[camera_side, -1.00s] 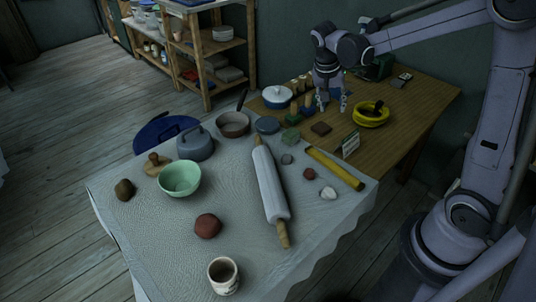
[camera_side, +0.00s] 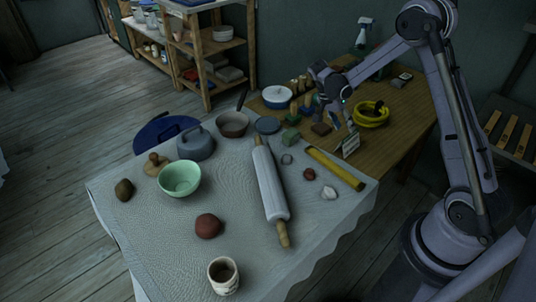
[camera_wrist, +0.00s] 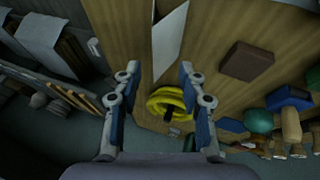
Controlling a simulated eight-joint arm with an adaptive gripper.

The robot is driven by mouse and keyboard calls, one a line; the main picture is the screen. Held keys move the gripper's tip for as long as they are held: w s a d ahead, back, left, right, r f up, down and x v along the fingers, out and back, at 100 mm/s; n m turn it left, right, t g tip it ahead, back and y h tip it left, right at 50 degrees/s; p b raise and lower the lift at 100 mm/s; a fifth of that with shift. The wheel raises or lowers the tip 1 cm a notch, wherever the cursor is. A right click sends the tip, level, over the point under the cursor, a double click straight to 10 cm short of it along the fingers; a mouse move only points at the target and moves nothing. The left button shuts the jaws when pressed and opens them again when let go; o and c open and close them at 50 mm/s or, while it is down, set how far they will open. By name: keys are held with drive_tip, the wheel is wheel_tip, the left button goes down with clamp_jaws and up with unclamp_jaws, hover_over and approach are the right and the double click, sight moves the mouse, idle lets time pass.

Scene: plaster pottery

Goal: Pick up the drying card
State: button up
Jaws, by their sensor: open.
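The drying card (camera_side: 348,144) is a small white folded card with dark marks. It stands like a tent near the border of the wooden table and the grey cloth in the side view. In the wrist view the card (camera_wrist: 170,40) shows as a pale, narrow folded shape just beyond my fingertips, roughly between their lines. My gripper (camera_side: 342,121) is open and empty, just above and behind the card. In the wrist view my gripper (camera_wrist: 158,70) has its two blue-padded fingers spread apart. I cannot tell the exact height left between the fingertips and the card.
A yellow coil (camera_side: 371,114) lies right of my gripper. A yellow stick (camera_side: 335,168) lies in front of the card, with a rolling pin (camera_side: 270,185) farther left. A spray bottle (camera_side: 364,34) stands behind.

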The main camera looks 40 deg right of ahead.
sight(348, 141)
drive_tip(key=shift+x, duration=2.7)
drive_tip(key=shift+s+a+f, duration=0.1)
drive_tip(key=shift+a, duration=0.1)
drive_tip(key=shift+f, duration=0.2)
drive_tip(key=c, duration=0.6)
